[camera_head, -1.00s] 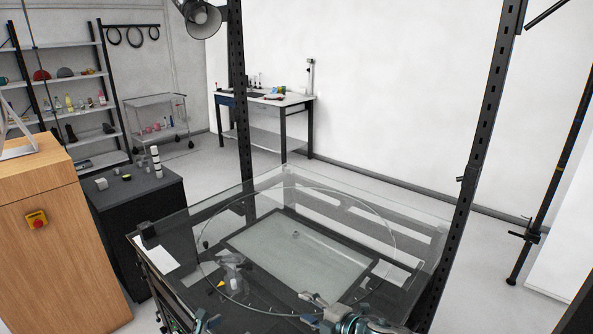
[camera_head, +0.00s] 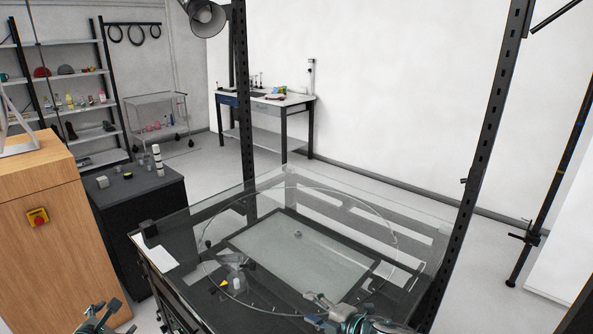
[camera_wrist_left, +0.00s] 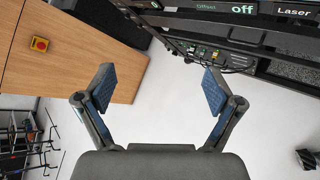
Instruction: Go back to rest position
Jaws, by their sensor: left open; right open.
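My left gripper (camera_head: 102,310) is at the bottom left of the head view, left of the glass-topped turntable table and in front of the wooden cabinet. In the left wrist view its two fingers (camera_wrist_left: 158,90) are wide apart with only floor between them. My right gripper (camera_head: 313,309) is at the bottom centre of the head view, over the near part of the turntable (camera_head: 396,236). It is open, and I see nothing held in it. Most of both arms is out of view.
A wooden cabinet (camera_head: 40,275) with a red button (camera_head: 38,217) stands on the left, next to a black cabinet (camera_head: 150,195). Dark posts (camera_head: 482,150) rise beside the table. Small items (camera_head: 236,283) lie on the turntable's left part. Floor shows between cabinet and table.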

